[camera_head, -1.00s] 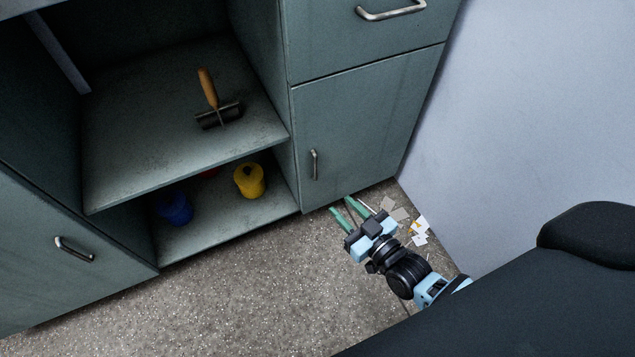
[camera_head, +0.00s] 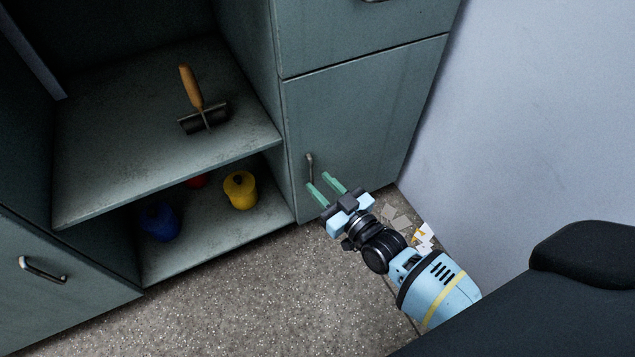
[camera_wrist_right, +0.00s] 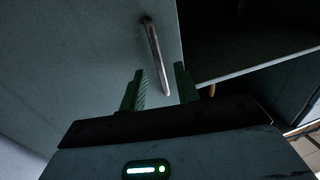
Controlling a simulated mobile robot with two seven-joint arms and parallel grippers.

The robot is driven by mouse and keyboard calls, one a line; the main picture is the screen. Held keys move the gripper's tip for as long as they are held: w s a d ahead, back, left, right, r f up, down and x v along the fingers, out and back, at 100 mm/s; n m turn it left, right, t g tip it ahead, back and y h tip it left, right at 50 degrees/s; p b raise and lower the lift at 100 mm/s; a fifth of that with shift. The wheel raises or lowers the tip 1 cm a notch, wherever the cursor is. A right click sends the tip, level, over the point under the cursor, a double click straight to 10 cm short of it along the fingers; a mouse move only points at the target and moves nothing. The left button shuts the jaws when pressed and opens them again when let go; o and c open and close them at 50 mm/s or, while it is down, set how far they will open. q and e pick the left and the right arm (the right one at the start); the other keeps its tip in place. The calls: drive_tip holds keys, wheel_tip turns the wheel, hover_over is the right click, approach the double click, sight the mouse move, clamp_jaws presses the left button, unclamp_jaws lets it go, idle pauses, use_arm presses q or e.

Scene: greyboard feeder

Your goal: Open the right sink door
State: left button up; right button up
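The right sink door (camera_head: 365,120) is a grey-green cabinet door and it is closed. Its small upright metal handle (camera_head: 309,167) is near the door's left edge. My right gripper (camera_head: 320,184) is open, with green fingers, just below and in front of the handle. In the right wrist view the handle (camera_wrist_right: 155,55) stands ahead of the gap between the fingers (camera_wrist_right: 160,88), its lower end near the fingertips. I cannot tell whether they touch it; nothing appears gripped. My left gripper is not in view.
Left of the door is an open compartment with a roller tool (camera_head: 204,117) on its shelf and a yellow pot (camera_head: 240,190) and a blue pot (camera_head: 159,221) below. A pale wall (camera_head: 540,110) stands at the right. Paper scraps (camera_head: 425,236) lie on the floor.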

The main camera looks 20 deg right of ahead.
drive_tip(key=shift+x, duration=0.95)
drive_tip(key=shift+c, duration=0.2)
clamp_jaws()
